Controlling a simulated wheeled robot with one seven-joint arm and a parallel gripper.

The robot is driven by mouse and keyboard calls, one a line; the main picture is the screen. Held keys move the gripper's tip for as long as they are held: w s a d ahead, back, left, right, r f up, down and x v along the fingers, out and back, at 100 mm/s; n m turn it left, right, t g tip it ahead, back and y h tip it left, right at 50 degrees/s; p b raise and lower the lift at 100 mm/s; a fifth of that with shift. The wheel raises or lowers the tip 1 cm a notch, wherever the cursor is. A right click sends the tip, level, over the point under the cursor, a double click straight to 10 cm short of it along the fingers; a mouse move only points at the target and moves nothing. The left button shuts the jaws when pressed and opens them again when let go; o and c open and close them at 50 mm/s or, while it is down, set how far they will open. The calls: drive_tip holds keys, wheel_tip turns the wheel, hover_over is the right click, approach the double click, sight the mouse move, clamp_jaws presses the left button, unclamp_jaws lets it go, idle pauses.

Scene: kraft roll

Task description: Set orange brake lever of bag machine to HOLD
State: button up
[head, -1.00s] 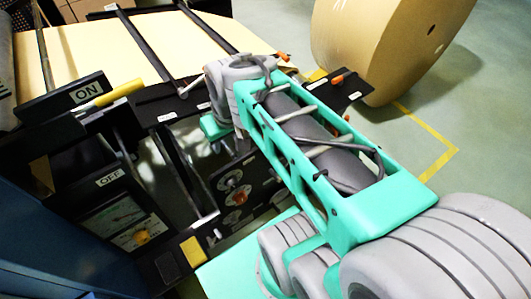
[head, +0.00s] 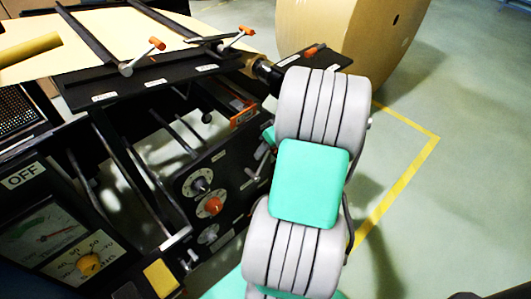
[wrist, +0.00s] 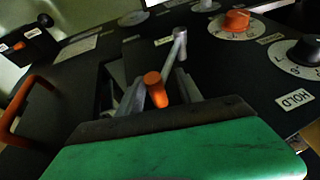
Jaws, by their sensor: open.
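In the wrist view, an orange-tipped lever (wrist: 155,86) stands out from the dark panel, just beyond the dark front edge of my gripper (wrist: 160,105). The gripper is open. The orange tip appears between grey metal pieces in front of the gripper; I cannot tell whether anything touches it. A HOLD label (wrist: 294,99) is on the panel to the right of the lever. A plain grey lever (wrist: 179,46) rises just behind the orange tip.
The panel has an orange knob (head: 213,206), also in the wrist view (wrist: 237,20), and a black dial knob (wrist: 307,50). An orange handle (wrist: 18,108) is at the left. Other orange-tipped levers (head: 156,43) are on top. A kraft roll (head: 350,35) stands behind; floor at right is clear.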

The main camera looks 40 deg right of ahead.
drive_tip(key=shift+w+a+f, duration=0.1)
drive_tip(key=shift+w+f, duration=0.05)
drive_tip(key=shift+f, duration=0.3)
drive_tip(key=c, duration=0.9)
clamp_jaws()
